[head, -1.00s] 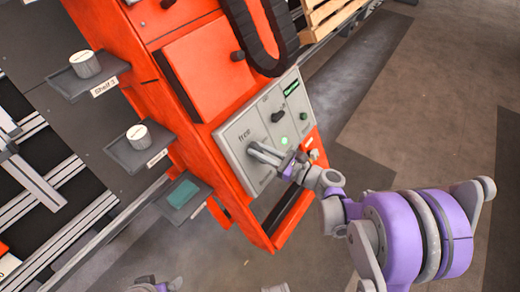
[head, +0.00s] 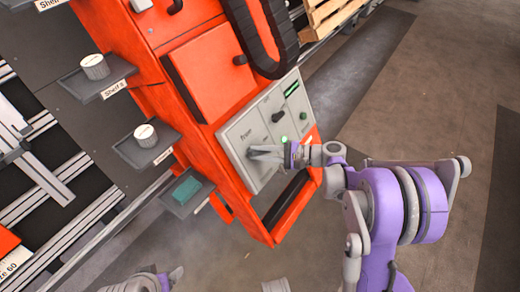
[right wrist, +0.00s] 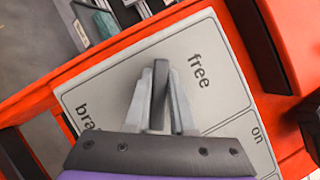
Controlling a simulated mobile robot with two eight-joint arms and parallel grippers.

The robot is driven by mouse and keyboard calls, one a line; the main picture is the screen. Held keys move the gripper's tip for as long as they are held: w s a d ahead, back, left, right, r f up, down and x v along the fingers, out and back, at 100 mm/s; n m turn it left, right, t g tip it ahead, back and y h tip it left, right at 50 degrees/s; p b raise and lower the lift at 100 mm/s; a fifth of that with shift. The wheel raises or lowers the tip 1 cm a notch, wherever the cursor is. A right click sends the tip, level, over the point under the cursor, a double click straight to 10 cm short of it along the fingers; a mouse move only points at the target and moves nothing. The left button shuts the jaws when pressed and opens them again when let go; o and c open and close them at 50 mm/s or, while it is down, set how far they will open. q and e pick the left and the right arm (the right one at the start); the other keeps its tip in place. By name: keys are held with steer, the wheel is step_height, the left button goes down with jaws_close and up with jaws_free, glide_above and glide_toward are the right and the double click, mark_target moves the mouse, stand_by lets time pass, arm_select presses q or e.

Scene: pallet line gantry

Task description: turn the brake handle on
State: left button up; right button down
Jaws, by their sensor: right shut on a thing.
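The brake handle (right wrist: 160,78) is a dark bar in the right wrist view. It stands between the two grey fingers of my right gripper (right wrist: 160,105), which is shut on it. My left gripper is not in view.
The panel is on an orange cabinet (head: 205,75). A black cable chain (head: 252,40) hangs above it. Small shelves hold white cylinders (head: 95,66) and a teal block (head: 186,189) to the left. A wooden pallet (head: 328,14) lies behind. Open floor is on the right.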

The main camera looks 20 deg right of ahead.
steer(key=n+g+p, duration=0.1)
steer(key=n, duration=0.3)
steer(key=shift+s+g+h, duration=0.1)
steer(key=shift+g+h, duration=0.3)
steer(key=shift+f+n+g+h+p, duration=0.2)
steer(key=shift+n+p, duration=0.25)
steer(key=shift+n, duration=0.25)
steer(key=shift+f+n+g+h+p, duration=0.1)
steer(key=shift+n+g+h+p, duration=0.1)
steer(key=shift+n+p, duration=0.35)
steer(key=shift+n, duration=0.25)
steer(key=c, duration=0.8)
jaws_free()
steer(key=shift+o, duration=0.2)
steer(key=p+v, duration=0.1)
steer(key=v, duration=1)
steer(key=shift+a+r, duration=0.1)
